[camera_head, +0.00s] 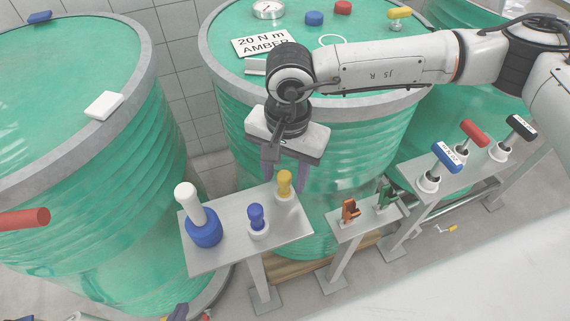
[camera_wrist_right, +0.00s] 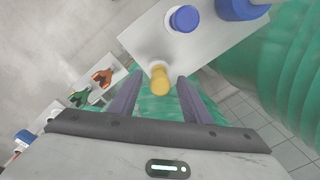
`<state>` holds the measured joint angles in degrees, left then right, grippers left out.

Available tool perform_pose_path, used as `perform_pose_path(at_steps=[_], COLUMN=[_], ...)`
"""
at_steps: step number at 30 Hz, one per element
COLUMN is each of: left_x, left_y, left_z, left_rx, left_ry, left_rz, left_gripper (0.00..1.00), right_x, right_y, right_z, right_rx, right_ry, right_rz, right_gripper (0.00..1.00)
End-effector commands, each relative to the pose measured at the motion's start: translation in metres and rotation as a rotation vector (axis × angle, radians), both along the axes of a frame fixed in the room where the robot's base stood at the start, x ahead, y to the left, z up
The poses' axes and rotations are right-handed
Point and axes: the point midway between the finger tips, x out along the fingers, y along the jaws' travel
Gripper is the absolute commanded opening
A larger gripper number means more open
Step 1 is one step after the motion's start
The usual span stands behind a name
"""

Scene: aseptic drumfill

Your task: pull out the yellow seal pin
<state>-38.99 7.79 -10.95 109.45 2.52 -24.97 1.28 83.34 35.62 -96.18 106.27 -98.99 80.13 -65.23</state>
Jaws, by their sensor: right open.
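The yellow seal pin (camera_head: 285,183) stands upright in a white collar at the right end of a grey stand plate (camera_head: 240,240). My right gripper (camera_head: 284,180) reaches down over it, open, with one purple-grey finger on each side. In the right wrist view the yellow pin (camera_wrist_right: 160,82) shows between the spread fingertips (camera_wrist_right: 159,76), with a gap on both sides. How deep the pin sits in its collar is hidden. My left gripper is not in view.
A blue pin (camera_head: 257,220) and a white-topped blue piece (camera_head: 203,226) share the plate. Orange (camera_head: 349,211) and green (camera_head: 386,196) clips stand on a plate to the right, with coloured handles beyond. A large green drum (camera_head: 232,130) stands close behind my gripper.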

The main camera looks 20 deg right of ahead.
Motion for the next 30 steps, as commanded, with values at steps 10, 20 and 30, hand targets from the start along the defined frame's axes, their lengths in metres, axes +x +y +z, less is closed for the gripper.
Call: perform_pose_path(at_steps=[10,20,30], left_x=[0.0013,-0.0036,-0.0046], left_y=[-0.0002,0.0,0.0003], left_z=[0.001,-0.0018,-0.0021], left_rx=[-0.001,0.001,0.001], left_ry=[-0.004,0.007,0.01], left_rz=[0.0,0.0,0.001], left_gripper=[0.0,0.0,0.0], right_x=[-0.0002,-0.0001,0.0], right_y=[0.0002,0.0003,0.0004], right_z=[-0.0006,-0.0004,0.0034], right_rx=[0.001,0.001,0.001], right_ry=[0.001,0.001,0.0], right_rz=[0.0,0.0,0.0], right_gripper=[0.25,0.0,0.0])
